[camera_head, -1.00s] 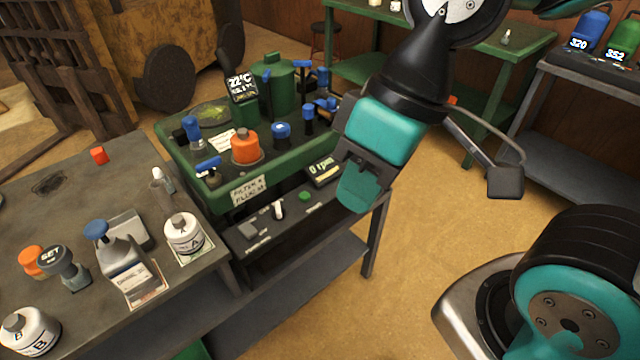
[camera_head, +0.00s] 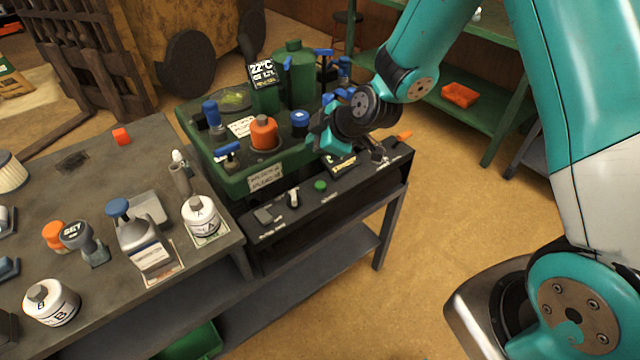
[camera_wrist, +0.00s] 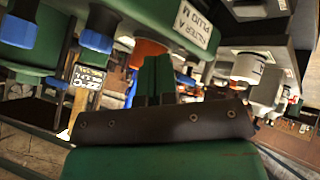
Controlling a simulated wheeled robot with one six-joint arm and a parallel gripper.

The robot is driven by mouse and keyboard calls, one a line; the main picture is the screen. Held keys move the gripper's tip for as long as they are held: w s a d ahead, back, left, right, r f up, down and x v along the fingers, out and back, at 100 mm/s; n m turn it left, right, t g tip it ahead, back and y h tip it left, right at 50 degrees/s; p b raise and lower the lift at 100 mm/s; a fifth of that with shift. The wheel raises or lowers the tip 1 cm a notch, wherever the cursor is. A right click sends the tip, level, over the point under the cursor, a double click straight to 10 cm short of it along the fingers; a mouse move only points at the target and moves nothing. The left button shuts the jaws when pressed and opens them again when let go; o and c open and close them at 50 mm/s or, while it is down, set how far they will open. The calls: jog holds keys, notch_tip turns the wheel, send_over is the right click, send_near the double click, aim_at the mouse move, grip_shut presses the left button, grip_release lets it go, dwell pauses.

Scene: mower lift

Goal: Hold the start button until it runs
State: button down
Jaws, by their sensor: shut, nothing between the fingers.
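The green button (camera_head: 320,185) sits on top of the black control panel (camera_head: 272,229) and is in plain view in the head view. The rpm display (camera_head: 342,165) behind it is partly covered by my arm. My gripper (camera_head: 326,141) is above and behind the button in the picture, apart from it, by the right front of the green machine (camera_head: 228,181). In the wrist view, my gripper's dark green fingers (camera_wrist: 155,72) are together and empty. The labelled machine front (camera_wrist: 190,28) shows beyond them. I cannot make out the button in the wrist view.
A white switch (camera_head: 293,197) stands left of the button. The grey bench (camera_head: 100,190) at left holds bottles. The floor at right is clear.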

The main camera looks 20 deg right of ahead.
jog(key=f, duration=0.1)
jog(key=w+d+f, duration=0.1)
jog(key=shift+w+d+f+n+t+h, duration=0.2)
jog(key=shift+w+f+n+t+h, duration=0.1)
jog(key=shift+n+t, duration=0.1)
jog(key=shift+f, duration=0.1)
jog(key=b, duration=0.6)
send_over(320, 186)
notch_tip(320, 186, down, 8)
jog(key=shift+r, duration=0.15)
jog(key=shift+f, duration=0.45)
jog(key=shift+f+b, duration=0.15)
jog(key=shift+b, duration=0.2)
dwell(0.8)
jog(key=shift+f+b, duration=0.3)
jog(key=shift+b, duration=0.15)
